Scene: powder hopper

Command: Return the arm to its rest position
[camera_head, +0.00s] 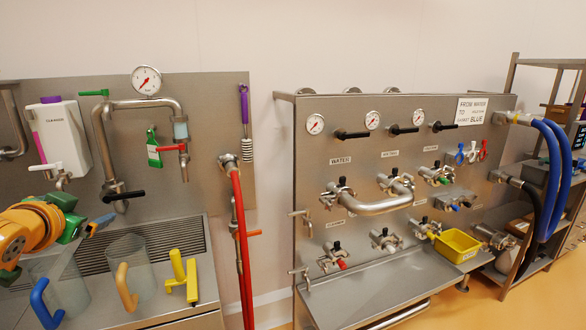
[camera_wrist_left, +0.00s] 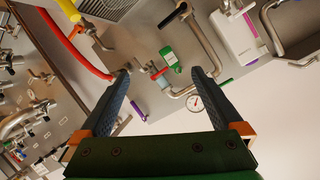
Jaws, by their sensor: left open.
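My left arm comes in from the left edge of the head view. It is orange and yellow, with a green-bodied left gripper (camera_head: 99,224) above the left counter, near two clear jugs. In the left wrist view, the gripper's two dark blue fingers (camera_wrist_left: 161,105) stand wide apart with nothing between them. That view looks tilted toward the wall panel with pipes and a gauge. My right gripper shows in neither view.
A clear jug with a blue handle (camera_head: 41,303), a jug with a tan handle (camera_head: 126,287) and a yellow tool (camera_head: 182,278) stand on the counter below my gripper. A red hose (camera_head: 241,245) hangs to the right. A steel valve panel (camera_head: 350,165) with a yellow bin (camera_head: 455,244) stands further right.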

